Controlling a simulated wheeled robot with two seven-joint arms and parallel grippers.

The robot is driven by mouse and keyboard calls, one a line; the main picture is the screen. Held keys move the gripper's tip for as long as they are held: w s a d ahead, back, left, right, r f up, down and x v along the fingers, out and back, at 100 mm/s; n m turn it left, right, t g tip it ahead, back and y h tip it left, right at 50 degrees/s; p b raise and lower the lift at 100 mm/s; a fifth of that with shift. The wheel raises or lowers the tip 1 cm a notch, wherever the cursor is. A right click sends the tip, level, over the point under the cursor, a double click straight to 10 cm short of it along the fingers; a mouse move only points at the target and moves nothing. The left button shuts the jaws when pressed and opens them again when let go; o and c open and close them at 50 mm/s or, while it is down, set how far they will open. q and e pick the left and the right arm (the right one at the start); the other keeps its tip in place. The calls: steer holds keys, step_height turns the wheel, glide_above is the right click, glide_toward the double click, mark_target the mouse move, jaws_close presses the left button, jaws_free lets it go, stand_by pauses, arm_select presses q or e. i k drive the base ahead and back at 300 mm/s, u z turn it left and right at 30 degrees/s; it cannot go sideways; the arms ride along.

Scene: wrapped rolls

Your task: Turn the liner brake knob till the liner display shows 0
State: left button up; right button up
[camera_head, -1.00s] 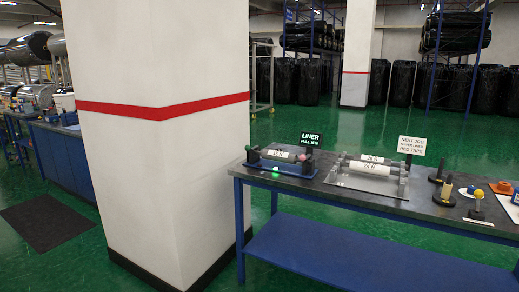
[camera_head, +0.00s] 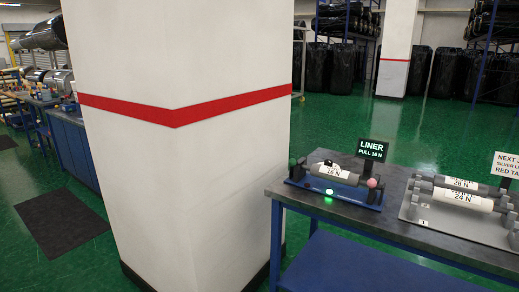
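I cannot tell which is the brake knob. A green light (camera_head: 329,192) glows in front. Neither of my grippers is in view.
A large white pillar (camera_head: 180,160) with a red band stands close, left of the workbench (camera_head: 400,222). A second unit with rollers (camera_head: 455,199) sits to the right on a grey plate, beside a NEXT job sign (camera_head: 508,166). Green floor is open behind.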

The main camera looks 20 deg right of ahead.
mark_target(329, 163)
steer(key=z, duration=0.05)
steer(key=i, duration=1.5)
steer(key=z, duration=0.55)
